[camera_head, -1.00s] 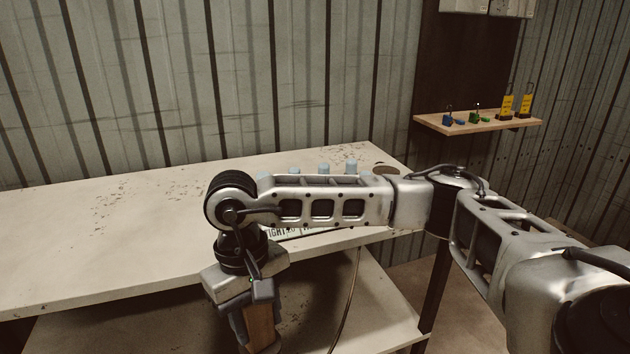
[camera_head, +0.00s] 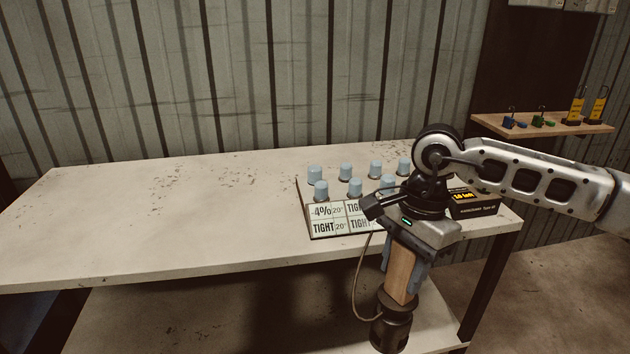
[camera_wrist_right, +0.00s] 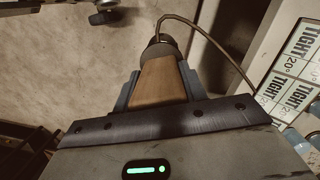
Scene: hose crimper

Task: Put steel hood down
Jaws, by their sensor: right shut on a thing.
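My right gripper (camera_head: 402,277) is shut on the wooden grip (camera_head: 399,273) of a tool with a dark, cup-shaped metal end (camera_head: 391,328). This looks like the steel hood; it points downward and hangs in front of the bench's front edge. In the right wrist view the wooden grip (camera_wrist_right: 161,80) sits between the two grey fingers, with the dark end (camera_wrist_right: 160,50) beyond it. A thin cable (camera_head: 357,285) runs from the dark end up toward the bench. My left gripper is not in view.
A pale worn bench (camera_head: 150,225) has a wide bare area at left. A board (camera_head: 342,225) with labels and several light-blue capped pegs stands at its right, partly behind my gripper. A dark box (camera_head: 474,207) is beside it. A lower shelf (camera_head: 200,310) shows below. A wall shelf (camera_head: 540,126) is at right.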

